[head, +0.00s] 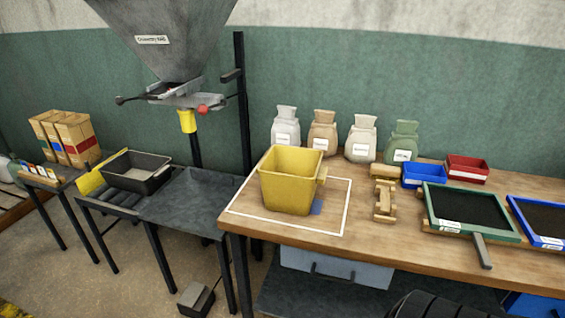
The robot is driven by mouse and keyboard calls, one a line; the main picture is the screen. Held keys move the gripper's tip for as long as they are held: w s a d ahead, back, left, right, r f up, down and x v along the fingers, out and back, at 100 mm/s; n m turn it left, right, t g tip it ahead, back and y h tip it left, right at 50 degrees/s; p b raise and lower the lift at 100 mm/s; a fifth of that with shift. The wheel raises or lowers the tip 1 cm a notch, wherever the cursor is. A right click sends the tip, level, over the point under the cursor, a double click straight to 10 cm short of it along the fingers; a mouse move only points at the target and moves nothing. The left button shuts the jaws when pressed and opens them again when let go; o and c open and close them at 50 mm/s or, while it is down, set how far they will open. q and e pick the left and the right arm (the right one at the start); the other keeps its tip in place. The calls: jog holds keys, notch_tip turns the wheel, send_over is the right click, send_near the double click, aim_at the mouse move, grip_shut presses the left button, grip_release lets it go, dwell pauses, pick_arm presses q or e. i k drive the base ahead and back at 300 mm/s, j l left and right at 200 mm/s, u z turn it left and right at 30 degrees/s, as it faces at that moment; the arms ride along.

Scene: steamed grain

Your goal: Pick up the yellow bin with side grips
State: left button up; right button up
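The yellow bin (287,190) stands upright on the left end of the wooden workbench (345,247), inside a white outlined square (346,205). Its top is open; its contents, if any, do not show. A tan grip (322,174) sticks out from its right side. I cannot make out a grip on its left side. A small blue patch (316,207) lies at its lower right. Neither of my grippers is in view.
Several sacks (362,138) stand behind the bin. A wooden stand (384,200), blue bin (425,176), red bin (467,168) and green-framed sieve (470,212) lie to its right. A hopper (165,40) hangs at left over a dark table (190,200). Bench front beside the bin is clear.

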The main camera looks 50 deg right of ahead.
aim_at(292, 181)
jog(key=i+j+z, duration=0.1)
jog(key=i+z, duration=0.2)
jog(key=z, duration=0.2)
jog(key=i+j+z, duration=0.2)
jog(key=z, duration=0.25)
jog(key=i+j+z, duration=0.3)
jog(key=z, duration=0.2)
jog(key=i+j+z, duration=0.2)
jog(key=j+z, duration=0.25)
jog(key=l, duration=0.1)
